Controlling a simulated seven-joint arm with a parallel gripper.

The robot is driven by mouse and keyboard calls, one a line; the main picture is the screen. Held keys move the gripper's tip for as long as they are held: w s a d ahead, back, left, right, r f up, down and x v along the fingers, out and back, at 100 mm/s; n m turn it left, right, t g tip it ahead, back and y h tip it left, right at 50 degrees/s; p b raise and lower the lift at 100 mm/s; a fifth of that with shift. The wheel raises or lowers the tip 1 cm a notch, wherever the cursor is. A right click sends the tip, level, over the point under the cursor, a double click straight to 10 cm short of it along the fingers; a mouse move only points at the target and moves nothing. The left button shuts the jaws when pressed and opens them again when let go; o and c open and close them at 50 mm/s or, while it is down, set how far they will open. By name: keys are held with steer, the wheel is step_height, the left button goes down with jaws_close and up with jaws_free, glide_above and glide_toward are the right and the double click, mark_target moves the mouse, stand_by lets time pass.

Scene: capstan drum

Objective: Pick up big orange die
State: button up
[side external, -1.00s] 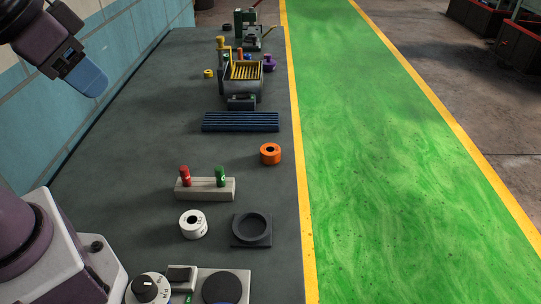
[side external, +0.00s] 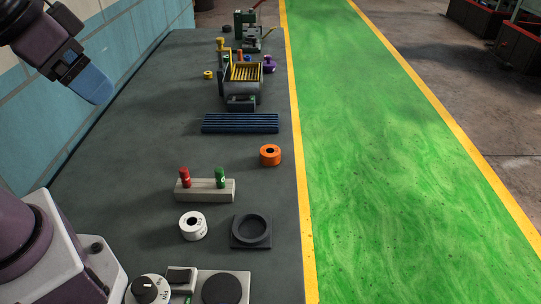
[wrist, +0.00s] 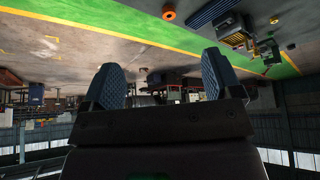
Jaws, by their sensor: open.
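The big orange die (side external: 270,155) is a short orange cylinder with a dark hole in its top. It sits on the dark table near the right edge in the side view. In the wrist view it shows as a small orange ring (wrist: 168,14) at the top. My gripper (side external: 97,90) is high at the upper left of the side view, well apart from the die. In the wrist view its two blue fingers (wrist: 160,75) stand wide apart with nothing between them.
A white die (side external: 193,225), a dark round-socket block (side external: 251,231) and a pale block (side external: 208,195) with red and green pegs stand nearer the camera. A blue ribbed rack (side external: 240,123) and a grey bin (side external: 242,80) lie beyond. The table's left side is clear.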

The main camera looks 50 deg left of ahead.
mark_target(274, 152)
steer(key=shift+w, duration=0.1)
steer(key=w+d+f+n+g+h, duration=0.1)
steer(key=w+f+n+h, duration=0.3)
steer(key=w+f+n, duration=0.4)
steer(key=w+f+n+g+h, duration=0.1)
steer(key=w+f+n+h, duration=0.3)
steer(key=w, duration=0.6)
steer(key=w+a+f+n+t, duration=0.2)
steer(key=a+f+n, duration=0.1)
steer(key=f+n, duration=0.2)
steer(key=w+a+f+n+t, duration=0.2)
steer(key=w+a+f+n, duration=0.1)
steer(key=f+n, duration=0.2)
steer(key=w+a+f+n+t, duration=0.2)
steer(key=w+a+f+n, duration=0.1)
steer(key=f+n, duration=0.2)
step_height(274, 152, down, 2)
steer(key=shift+a+f+n+t+h, duration=0.15)
steer(key=shift+f+n+t+h, duration=0.15)
steer(key=shift+n, duration=0.1)
steer(key=x, duration=1.2)
steer(key=shift+w, duration=0.4)
steer(key=shift+c, duration=0.5)
